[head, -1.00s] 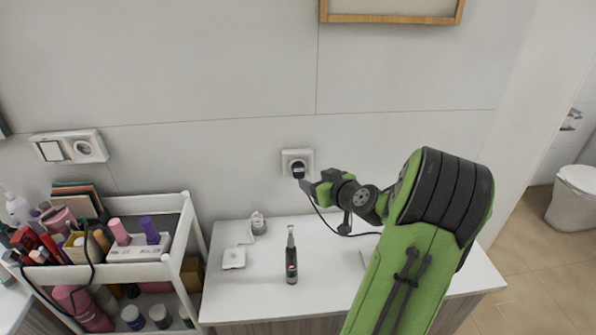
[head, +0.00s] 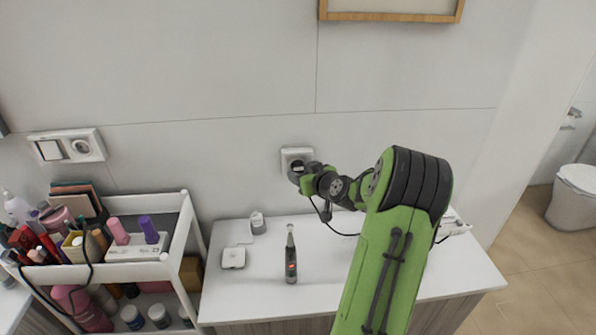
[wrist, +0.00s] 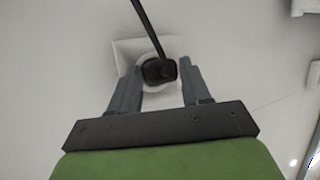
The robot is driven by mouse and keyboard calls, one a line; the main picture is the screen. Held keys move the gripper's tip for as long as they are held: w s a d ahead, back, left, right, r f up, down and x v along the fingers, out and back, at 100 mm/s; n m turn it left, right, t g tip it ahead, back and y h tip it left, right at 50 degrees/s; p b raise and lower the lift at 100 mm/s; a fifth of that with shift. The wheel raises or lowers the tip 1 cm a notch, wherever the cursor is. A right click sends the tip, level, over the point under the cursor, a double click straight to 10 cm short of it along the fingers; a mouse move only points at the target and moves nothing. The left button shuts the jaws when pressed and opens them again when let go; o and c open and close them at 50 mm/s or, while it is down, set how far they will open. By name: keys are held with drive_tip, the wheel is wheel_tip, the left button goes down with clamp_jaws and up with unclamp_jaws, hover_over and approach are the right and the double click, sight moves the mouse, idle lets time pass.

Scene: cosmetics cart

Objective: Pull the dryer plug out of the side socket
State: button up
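The white side socket (head: 289,153) is on the wall above the counter, and its plate also shows in the wrist view (wrist: 124,50). The black dryer plug (wrist: 157,70) sits at the socket's round face, with its black cord (wrist: 144,24) running up the picture. My gripper (head: 297,173) is at the socket and largely covers the plug in the head view. In the wrist view the two fingers of my gripper (wrist: 160,82) stand apart on either side of the plug, with gaps showing. The cord (head: 343,233) hangs to the counter.
The white counter (head: 240,292) holds a dark upright bottle (head: 291,262), a small white box (head: 233,258) and a small white item (head: 257,223). A cosmetics cart (head: 176,235) stands left. A second wall socket (head: 82,147) is above it. A white item (head: 455,226) lies right.

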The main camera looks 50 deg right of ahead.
drive_tip(key=c, duration=0.5)
drive_tip(key=shift+a, duration=0.1)
drive_tip(key=shift+s+a+b, duration=1.75)
drive_tip(key=shift+s+b, duration=0.15)
drive_tip(key=shift+s, duration=0.15)
